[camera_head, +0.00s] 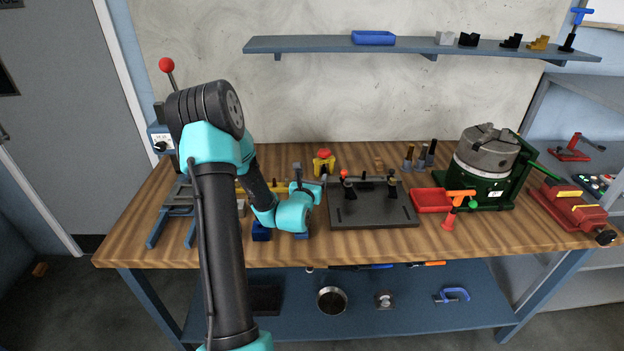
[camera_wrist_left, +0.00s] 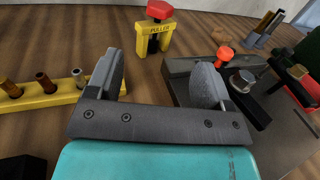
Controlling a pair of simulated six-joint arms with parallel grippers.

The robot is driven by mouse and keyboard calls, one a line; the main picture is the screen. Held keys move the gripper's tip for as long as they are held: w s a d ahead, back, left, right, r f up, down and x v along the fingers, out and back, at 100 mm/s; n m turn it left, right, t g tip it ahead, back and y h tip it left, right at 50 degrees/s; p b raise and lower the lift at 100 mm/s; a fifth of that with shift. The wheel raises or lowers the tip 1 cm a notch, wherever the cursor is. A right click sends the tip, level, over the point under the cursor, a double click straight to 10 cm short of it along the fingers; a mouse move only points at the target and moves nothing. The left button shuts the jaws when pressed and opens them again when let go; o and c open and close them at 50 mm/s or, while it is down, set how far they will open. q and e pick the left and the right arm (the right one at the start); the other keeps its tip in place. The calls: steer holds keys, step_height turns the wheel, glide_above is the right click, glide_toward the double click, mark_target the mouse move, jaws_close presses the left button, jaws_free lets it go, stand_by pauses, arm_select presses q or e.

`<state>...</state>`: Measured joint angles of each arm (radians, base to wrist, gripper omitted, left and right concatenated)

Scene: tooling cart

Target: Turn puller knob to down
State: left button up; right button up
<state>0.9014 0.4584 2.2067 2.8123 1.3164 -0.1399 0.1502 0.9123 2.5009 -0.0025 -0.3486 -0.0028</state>
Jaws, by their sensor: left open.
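The puller (camera_head: 324,165) is a small yellow stand with a red knob (camera_head: 324,153) on top, upright near the back middle of the wooden bench. In the left wrist view, the yellow puller (camera_wrist_left: 154,40) shows its PULLER label and red knob (camera_wrist_left: 160,10) at the top, ahead of the fingers. My left gripper (camera_head: 310,174) is just in front of the puller, pointing toward it. In the left wrist view, my left gripper (camera_wrist_left: 160,78) is open and empty, its fingers apart from the puller. My right gripper is in neither view.
A black plate fixture (camera_head: 372,208) with clamps lies right of my gripper. A yellow rail (camera_wrist_left: 42,98) with several pegs lies left. A red tray (camera_head: 428,200) and a green-based chuck (camera_head: 487,152) stand farther right. A shelf (camera_head: 420,48) hangs on the wall.

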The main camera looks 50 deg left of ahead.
arm_select(q)
steer(key=shift+d, duration=0.1)
steer(key=w+d+r+m+h, duration=0.2)
steer(key=d+m+h, duration=0.6)
steer(key=m+h, duration=0.15)
steer(key=w+d+r+m+h, duration=0.2)
steer(key=w+d+m+h, duration=0.1)
steer(key=d+m+h, duration=0.55)
steer(key=a+r+m+g+y, duration=0.1)
steer(key=a+m+g+y, duration=0.2)
steer(key=a+m+g, duration=0.95)
steer(key=w+a+r+m+y, duration=0.2)
steer(key=a+r+y, duration=0.1)
steer(key=a+r, duration=0.2)
steer(key=w+a+r+m+t+y, duration=0.1)
steer(key=a+r+m+y, duration=0.2)
steer(key=r, duration=0.4)
steer(key=shift+w+a+r+y, duration=0.15)
steer(key=shift+w+a+y, duration=0.35)
steer(key=shift+a, duration=0.6)
steer(key=shift+s+m+t, duration=0.1)
steer(key=shift+m+t, duration=0.15)
